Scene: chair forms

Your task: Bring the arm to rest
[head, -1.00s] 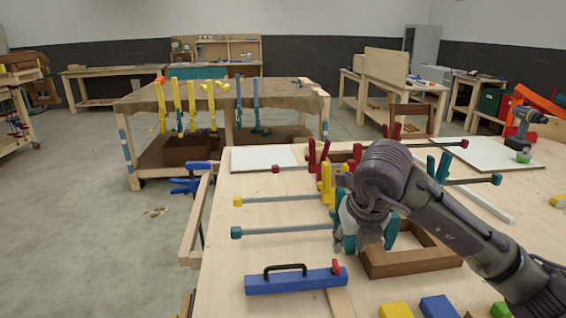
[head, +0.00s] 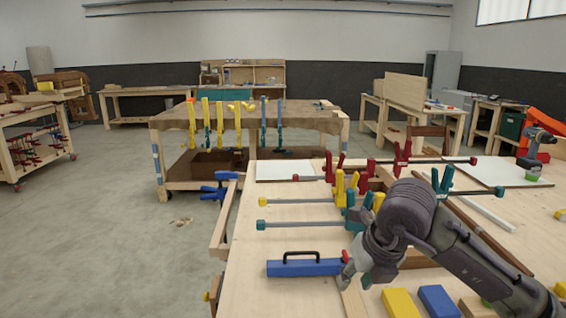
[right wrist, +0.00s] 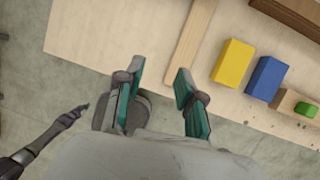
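My right arm reaches over the wooden workbench (head: 245,285) from the right in the head view. Its gripper (head: 355,275) is low, close beside the right end of a blue tool with a black handle (head: 305,267), and its fingertips are mostly hidden there. In the right wrist view the right gripper (right wrist: 160,76) has its two teal-padded fingers spread apart with nothing between them, above the bench edge and floor. A dark arm, seemingly my left one, shows at the lower left of the right wrist view; its small gripper end (right wrist: 78,113) is too small to judge. The left gripper is outside the head view.
A yellow block (right wrist: 233,63) and a blue block (right wrist: 266,79) lie near the bench edge. Bar clamps with yellow (head: 300,201) and teal (head: 305,224) ends lie behind my right gripper. A drill (head: 535,150) stands at the right. Open floor (head: 110,230) lies left.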

